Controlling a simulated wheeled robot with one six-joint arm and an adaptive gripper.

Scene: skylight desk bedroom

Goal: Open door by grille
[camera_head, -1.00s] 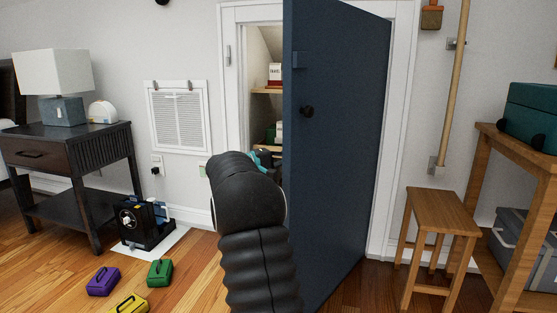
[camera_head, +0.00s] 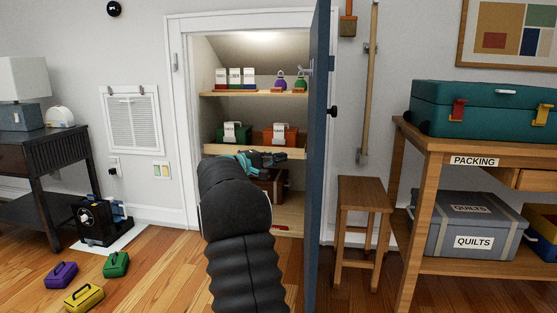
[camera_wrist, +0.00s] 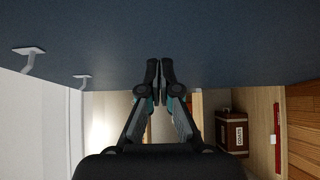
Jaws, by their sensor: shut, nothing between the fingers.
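The dark blue door (camera_head: 318,180) stands open at the right of the closet opening, seen nearly edge-on, with its dark knob (camera_head: 333,111) on the right side. The pale grille (camera_head: 132,122) is on the wall left of the opening. My gripper (camera_head: 283,156) is in front of the opening, left of the door, with its tip towards the door. In the wrist view its fingers (camera_wrist: 159,66) are together and empty, pointing at the door's blue face (camera_wrist: 160,30). I cannot tell whether they touch it.
Inside the closet are shelves (camera_head: 255,93) with boxes and a brown case (camera_wrist: 232,133). A wooden stool (camera_head: 362,195) and workbench (camera_head: 425,140) stand right of the door. Yellow (camera_head: 84,298), purple (camera_head: 61,276) and green (camera_head: 116,264) cases lie on the floor at left.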

